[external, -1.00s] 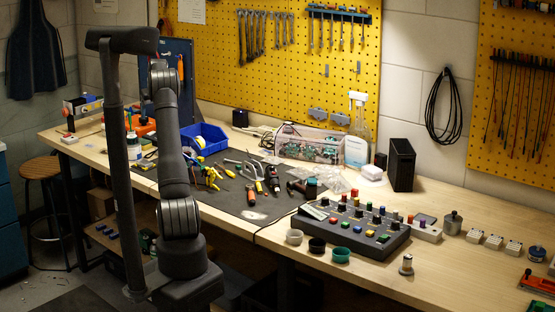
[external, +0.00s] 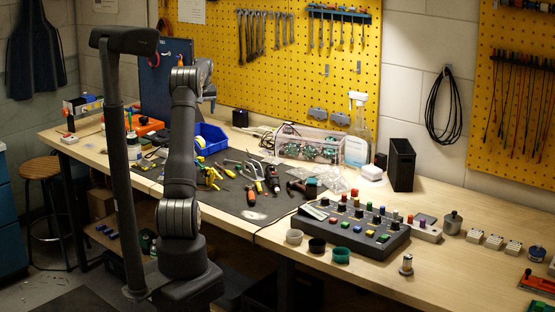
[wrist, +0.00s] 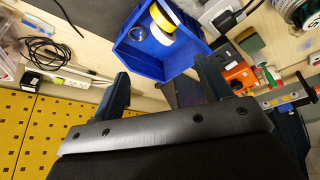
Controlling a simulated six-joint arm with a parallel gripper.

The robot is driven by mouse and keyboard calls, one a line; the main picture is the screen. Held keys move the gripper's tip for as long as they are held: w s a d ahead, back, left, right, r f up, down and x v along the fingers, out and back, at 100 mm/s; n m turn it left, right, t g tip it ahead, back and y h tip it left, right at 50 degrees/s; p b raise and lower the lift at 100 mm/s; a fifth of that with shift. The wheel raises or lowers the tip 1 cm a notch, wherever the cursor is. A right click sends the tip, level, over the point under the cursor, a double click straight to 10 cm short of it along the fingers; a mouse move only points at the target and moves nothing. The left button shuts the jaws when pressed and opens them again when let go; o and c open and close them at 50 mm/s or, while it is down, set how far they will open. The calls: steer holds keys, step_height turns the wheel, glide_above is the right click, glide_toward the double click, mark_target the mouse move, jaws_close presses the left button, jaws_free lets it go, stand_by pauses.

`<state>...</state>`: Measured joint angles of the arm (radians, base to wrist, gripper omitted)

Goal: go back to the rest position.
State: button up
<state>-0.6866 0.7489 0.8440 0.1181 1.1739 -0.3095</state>
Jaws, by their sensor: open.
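My gripper (wrist: 165,82) is open and empty in the wrist view, its two dark blue-grey fingers well apart. In the external view my gripper (external: 207,84) shows partly behind my arm, raised above the back of the bench. The blue bin (external: 213,137) sits on the bench below it. In the wrist view the blue bin (wrist: 133,62) lies beyond the fingertips, with yellow and white tape rolls (wrist: 163,22) in it. I see no contact between fingers and bin.
The yellow pegboard (external: 280,70) with wrenches stands behind the bench. A dark blue panel (external: 155,85) stands left of my gripper. Hand tools (external: 255,185) lie on the dark mat. A button console (external: 355,230) stands to the right. The air around my gripper looks clear.

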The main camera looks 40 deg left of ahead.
steer(key=w+d+m+h, duration=0.1)
steer(key=w+d, duration=0.4)
steer(key=d, duration=0.9)
steer(key=w+d+f+m+t, duration=0.1)
steer(key=w+d+m, duration=0.3)
steer(key=d, duration=1)
steer(key=w+d+f+m+h, duration=0.1)
steer(key=w+d+m, duration=0.2)
steer(key=w+d, duration=0.4)
steer(key=shift+w+d+f+t+h, duration=0.2)
steer(key=shift+w+d+t+h, duration=0.15)
steer(key=shift+d, duration=3.75)
steer(key=shift+o, duration=0.4)
